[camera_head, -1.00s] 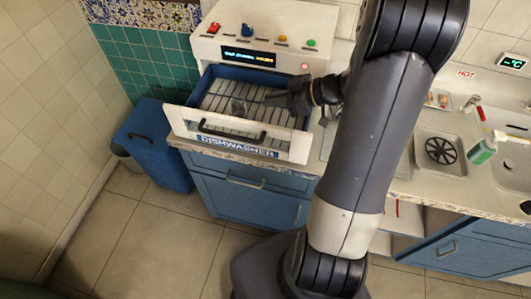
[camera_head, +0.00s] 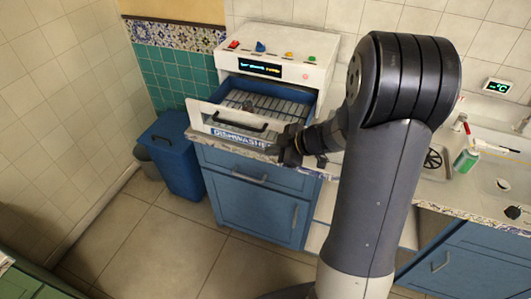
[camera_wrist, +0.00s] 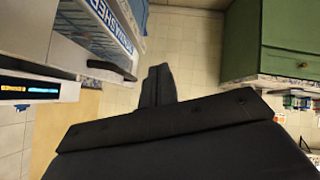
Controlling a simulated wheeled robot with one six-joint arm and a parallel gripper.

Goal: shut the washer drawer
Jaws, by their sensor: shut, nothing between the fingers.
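The white dishwasher (camera_head: 277,47) stands on the counter with its drawer (camera_head: 203,117) pulled out. The drawer has a blue inside, a wire rack (camera_head: 265,104), a dark handle (camera_head: 237,122) and a "DISHWASHER" label on its white front. A small grey item sits on the rack. My gripper (camera_head: 285,150) is shut and empty, near the right end of the drawer front, which it partly hides. In the wrist view my gripper (camera_wrist: 156,85) points toward the floor, with the drawer label (camera_wrist: 112,28) and handle (camera_wrist: 97,58) to its left. I cannot tell whether it touches the drawer.
A blue bin (camera_head: 178,155) stands on the floor left of the blue cabinet (camera_head: 255,195). A sink with a green bottle (camera_head: 466,160) is at the right. A green cabinet (camera_wrist: 292,40) shows in the wrist view. The floor in front of the counter is clear.

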